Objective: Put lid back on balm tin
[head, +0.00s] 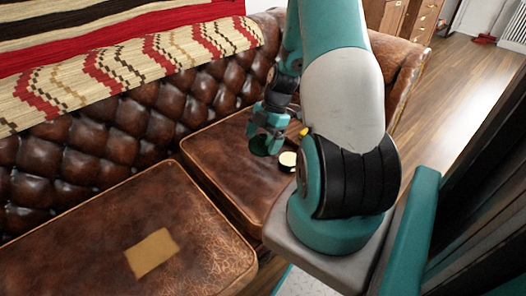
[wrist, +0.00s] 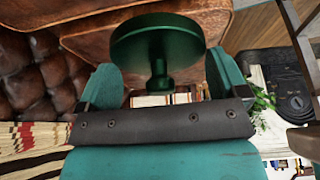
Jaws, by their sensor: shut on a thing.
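The balm tin (head: 288,161) sits open on the brown leather seat cushion, showing a pale cream top and a dark side. My gripper (head: 267,132) is just left of the tin in the head view, shut on the dark green round lid (head: 259,146). In the wrist view the lid (wrist: 157,38) is a wide green disc with a narrow stem, and the stem is between the two teal fingers of my gripper (wrist: 160,82). The lid is apart from the tin in the head view; its exact height above the cushion is hard to tell. The tin is not visible in the wrist view.
A small yellow thing (head: 303,132) is beside the tin, partly hidden by my arm. A tan rectangle (head: 152,253) lies on the nearer cushion (head: 85,235). The tufted sofa back (head: 120,130) with a striped blanket (head: 130,70) rises behind. The cushion left of my gripper is clear.

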